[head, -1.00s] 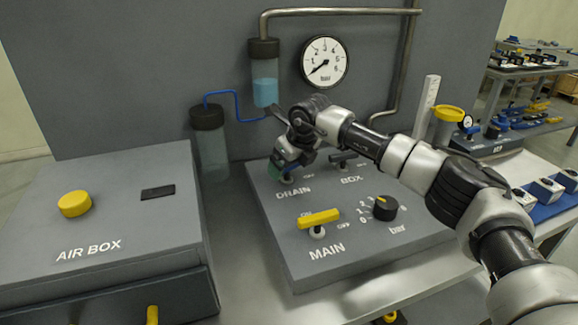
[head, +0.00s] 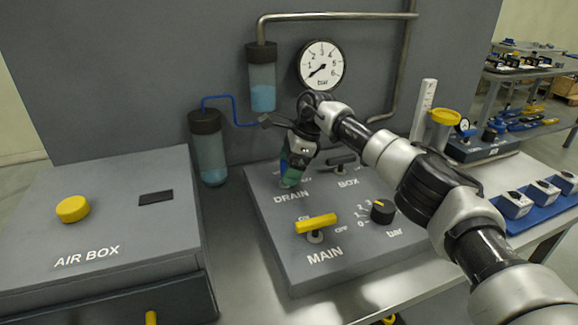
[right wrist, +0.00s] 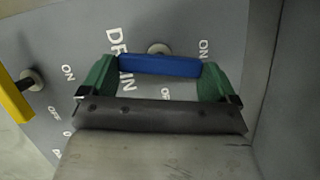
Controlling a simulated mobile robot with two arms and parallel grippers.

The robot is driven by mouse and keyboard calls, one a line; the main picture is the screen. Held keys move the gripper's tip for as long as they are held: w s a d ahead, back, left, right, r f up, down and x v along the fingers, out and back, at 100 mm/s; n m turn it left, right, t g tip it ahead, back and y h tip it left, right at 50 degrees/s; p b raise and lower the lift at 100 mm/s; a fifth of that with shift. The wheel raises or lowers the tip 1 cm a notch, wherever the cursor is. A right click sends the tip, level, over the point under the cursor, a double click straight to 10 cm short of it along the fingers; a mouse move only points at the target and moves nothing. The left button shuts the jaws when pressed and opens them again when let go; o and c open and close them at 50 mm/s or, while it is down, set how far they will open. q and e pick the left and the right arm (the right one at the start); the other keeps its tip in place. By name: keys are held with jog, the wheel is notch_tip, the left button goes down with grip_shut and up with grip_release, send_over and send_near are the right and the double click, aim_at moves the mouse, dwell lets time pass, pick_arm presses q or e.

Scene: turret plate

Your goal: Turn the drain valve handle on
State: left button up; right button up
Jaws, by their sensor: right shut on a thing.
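The blue drain valve handle (right wrist: 160,65) lies between the green fingertips of my right gripper (right wrist: 157,75) in the right wrist view, one fingertip at each end. The gripper is shut on it. The handle's right end there is near an ON label, and an OFF label is below its middle. In the head view my right gripper (head: 290,168) points down at the DRAIN position on the grey valve panel (head: 280,245), and its fingers mostly hide the handle. My left gripper is not in view.
The yellow MAIN handle (head: 316,223) and black bar knob (head: 383,211) are in front on the panel. The dark BOX handle (head: 341,160) is just right of my gripper. The gauge (head: 321,65) needle points low left. The air box (head: 95,230) stands at left.

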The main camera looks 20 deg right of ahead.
jog(key=shift+w+r+n+g, duration=0.1)
jog(key=shift+n+g, duration=0.15)
jog(key=shift+n, duration=0.45)
jog(key=shift+w+r+n+g, duration=0.1)
jog(key=shift+n+g, duration=0.15)
jog(key=shift+n, duration=0.45)
jog(key=o, duration=0.6)
jog(key=shift+f, duration=0.1)
jog(key=shift+p+v, duration=1.35)
jog(key=shift+v, duration=4.1)
jog(key=shift+d, duration=0.1)
